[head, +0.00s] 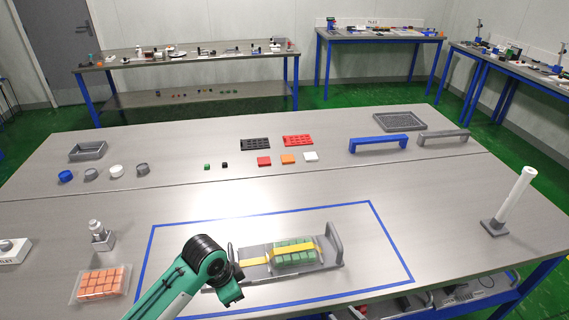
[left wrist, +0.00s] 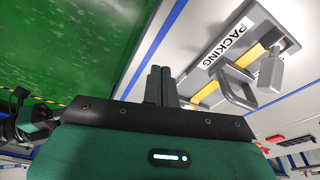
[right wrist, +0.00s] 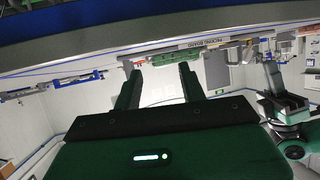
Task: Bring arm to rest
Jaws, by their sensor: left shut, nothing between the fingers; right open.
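A green and black arm of mine reaches over the front of the table in the head view; its lower end covers the left part of the grey packing board (head: 328,262). No fingers show clearly there. My left gripper (left wrist: 161,72) is shut and empty in the left wrist view, with the packing board (left wrist: 215,52) beyond its fingers. My right gripper (right wrist: 158,68) is open and empty in the right wrist view, its fingers apart and pointing toward the labelled board edge. A clear pack of green blocks (head: 292,260) lies on the board under a yellow strap.
Blue tape (head: 380,222) frames the board. A white post (head: 517,195) stands right. Blue (head: 378,143) and grey handles, trays and small blocks sit farther back. The table's right front is clear.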

